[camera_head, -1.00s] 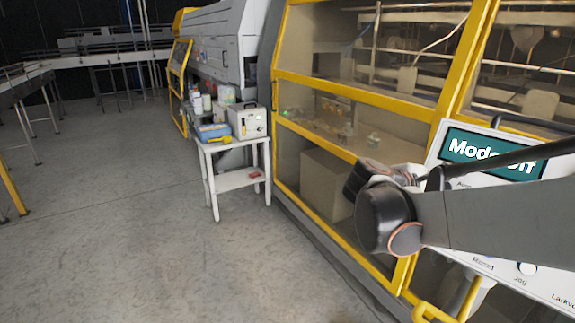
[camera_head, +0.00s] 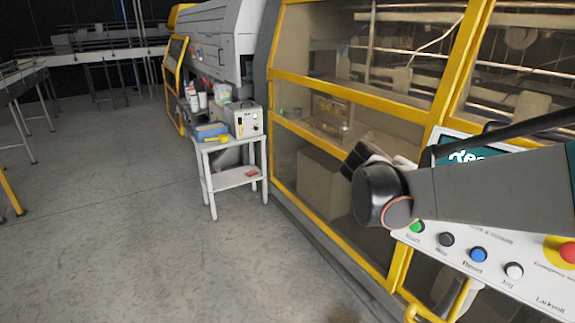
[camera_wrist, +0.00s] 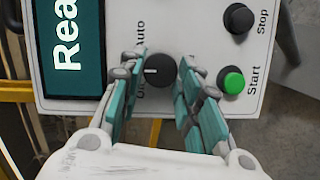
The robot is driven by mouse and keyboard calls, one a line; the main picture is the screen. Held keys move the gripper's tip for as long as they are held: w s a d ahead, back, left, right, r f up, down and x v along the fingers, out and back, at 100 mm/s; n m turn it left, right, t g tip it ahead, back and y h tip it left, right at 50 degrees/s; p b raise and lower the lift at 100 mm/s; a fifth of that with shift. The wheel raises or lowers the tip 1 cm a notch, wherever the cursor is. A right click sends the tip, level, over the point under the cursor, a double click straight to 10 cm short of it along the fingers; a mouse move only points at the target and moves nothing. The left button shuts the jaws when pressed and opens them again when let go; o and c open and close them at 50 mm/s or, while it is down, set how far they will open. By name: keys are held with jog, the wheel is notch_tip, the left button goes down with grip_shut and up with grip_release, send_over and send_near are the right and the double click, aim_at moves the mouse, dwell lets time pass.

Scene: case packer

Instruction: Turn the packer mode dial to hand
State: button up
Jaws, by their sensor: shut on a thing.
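The mode dial (camera_wrist: 160,72) is a black round knob on the white control panel (camera_wrist: 185,25). In the wrist view it sits between the teal finger pads of my gripper (camera_wrist: 161,66), which is shut on it. A short white mark on the dial points left in the picture. "Auto" shows beside it; another label starting with "O" is partly hidden by a finger. The hand label is not visible. The teal display (camera_wrist: 72,50) shows "Rea", cut off by the frame. In the head view my arm hides the dial and most of the display (camera_head: 470,154).
The green start button (camera_wrist: 232,83) and black stop button (camera_wrist: 238,18) sit close beside my gripper. Lower on the panel are a blue button (camera_head: 478,254), a white one (camera_head: 514,270) and a red emergency button (camera_head: 569,252). A white cart (camera_head: 235,178) stands left; open floor lies beyond.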

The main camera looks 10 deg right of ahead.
jog(key=shift+s+a, duration=0.1)
jog(key=shift+a, duration=0.05)
jog(key=o, duration=1)
jog(key=shift+o, duration=0.2)
